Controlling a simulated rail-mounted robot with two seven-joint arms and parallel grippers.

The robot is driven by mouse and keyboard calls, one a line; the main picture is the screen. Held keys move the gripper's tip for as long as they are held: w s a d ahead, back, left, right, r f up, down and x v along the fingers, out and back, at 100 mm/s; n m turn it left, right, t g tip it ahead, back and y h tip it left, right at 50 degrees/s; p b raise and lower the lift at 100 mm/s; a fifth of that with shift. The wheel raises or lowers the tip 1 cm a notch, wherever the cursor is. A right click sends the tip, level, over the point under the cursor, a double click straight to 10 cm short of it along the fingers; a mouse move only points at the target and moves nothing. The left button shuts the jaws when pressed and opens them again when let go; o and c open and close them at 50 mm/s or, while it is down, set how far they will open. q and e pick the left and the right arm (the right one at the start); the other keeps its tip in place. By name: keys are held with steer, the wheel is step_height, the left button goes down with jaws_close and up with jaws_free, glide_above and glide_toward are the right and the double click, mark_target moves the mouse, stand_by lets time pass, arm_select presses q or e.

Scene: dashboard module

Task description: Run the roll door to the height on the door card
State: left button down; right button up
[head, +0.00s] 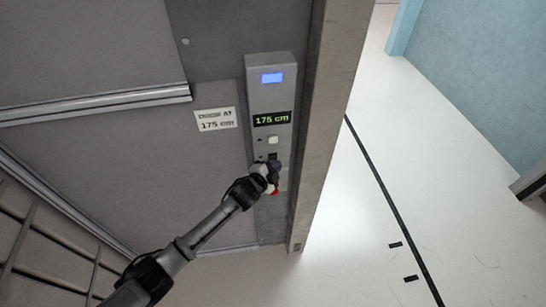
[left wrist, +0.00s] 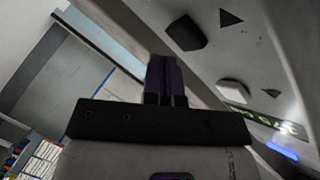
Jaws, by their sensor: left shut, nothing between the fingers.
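The grey control box (head: 257,96) stands upright on the wall, with a blue-lit screen (head: 272,78) and a green display (head: 272,119) reading 175 cm. The door card (head: 215,119) left of it also reads 175 cm. The box has a white button (head: 273,140) and a dark button (head: 272,156) below it; both show in the left wrist view, white (left wrist: 233,88) and dark (left wrist: 186,32). My left gripper (head: 273,166) is shut and empty at the dark button; I cannot tell whether it touches. A red part (head: 275,190) is partly hidden behind it. My right gripper is not in view.
A grey panel with a ribbed metal bar (head: 110,102) along its lower edge is at upper left, apparently the roll door. A post (head: 325,110) stands right of the box. Pale floor (head: 420,190) with a black line lies open beyond. A mesh frame (head: 35,240) is at lower left.

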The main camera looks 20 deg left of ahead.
arm_select(q)
steer(key=shift+s, duration=0.1)
steer(key=shift+s+d+p, duration=0.45)
steer(key=shift+s, duration=0.25)
steer(key=shift+s+d+p, duration=0.4)
steer(key=shift+s, duration=0.25)
steer(key=shift+s+d+p, duration=0.45)
steer(key=shift+s, duration=0.25)
